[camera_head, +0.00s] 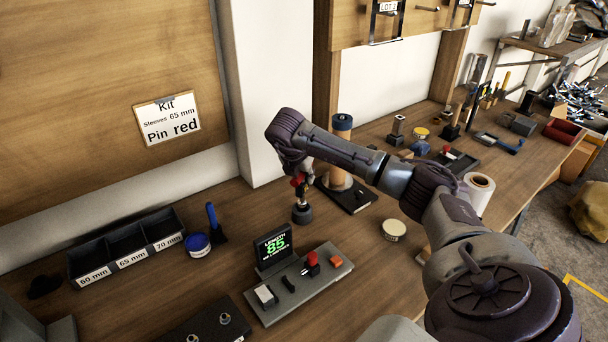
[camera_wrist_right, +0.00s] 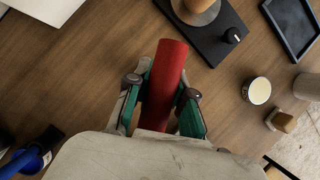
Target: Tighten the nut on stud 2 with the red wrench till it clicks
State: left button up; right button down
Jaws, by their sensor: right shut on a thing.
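My right gripper (camera_head: 303,174) is shut on the red wrench (camera_head: 297,184), a red handle standing upright. In the right wrist view the red handle (camera_wrist_right: 164,85) lies between the two green-padded fingers (camera_wrist_right: 160,108). The lower end of the wrench meets a dark round base (camera_head: 302,213) on the bench; I cannot tell whether it rests in it. A dark plate with studs (camera_head: 205,329) lies at the bottom edge of the head view, partly cut off. My left gripper is not in view.
A device (camera_head: 300,281) with a green display reading 85 stands in front of the gripper. Left of it are a blue-handled tool (camera_head: 213,222), a blue tin (camera_head: 197,244) and a three-part bin (camera_head: 128,247). A dark stand with a cylinder (camera_head: 346,196) is close behind the gripper.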

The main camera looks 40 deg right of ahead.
jog(key=shift+f+b, duration=1.05)
jog(key=shift+f, duration=0.3)
jog(key=c, duration=0.9)
grip_release()
jog(key=v, duration=1.2)
jog(key=shift+r, duration=0.15)
